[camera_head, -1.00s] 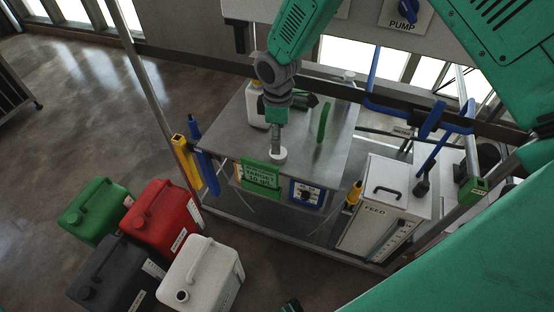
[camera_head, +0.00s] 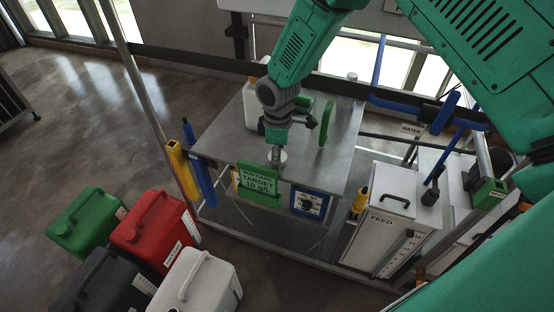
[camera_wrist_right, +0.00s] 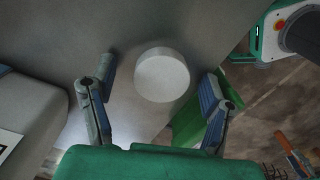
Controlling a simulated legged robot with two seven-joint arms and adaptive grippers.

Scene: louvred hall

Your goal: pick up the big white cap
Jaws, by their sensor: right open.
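The big white cap is a plain round disc. In the right wrist view the cap (camera_wrist_right: 162,76) lies flat on the grey bench top, between and slightly beyond my two fingers. In the head view the cap (camera_head: 279,160) shows only partly, near the bench's front edge, under my right gripper (camera_head: 277,149). My right gripper (camera_wrist_right: 159,88) is open and empty, with one finger on each side of the cap. A gap shows between the cap and each finger in the wrist view. The height of the fingertips over the bench is hard to tell. My left gripper is not in view.
A green sign (camera_head: 258,180) stands at the bench's (camera_head: 225,140) front edge, close to the right finger in the wrist view. A white bottle (camera_head: 251,108) and a green upright handle (camera_head: 326,123) are behind. Several jerrycans (camera_head: 150,230) stand on the floor at left.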

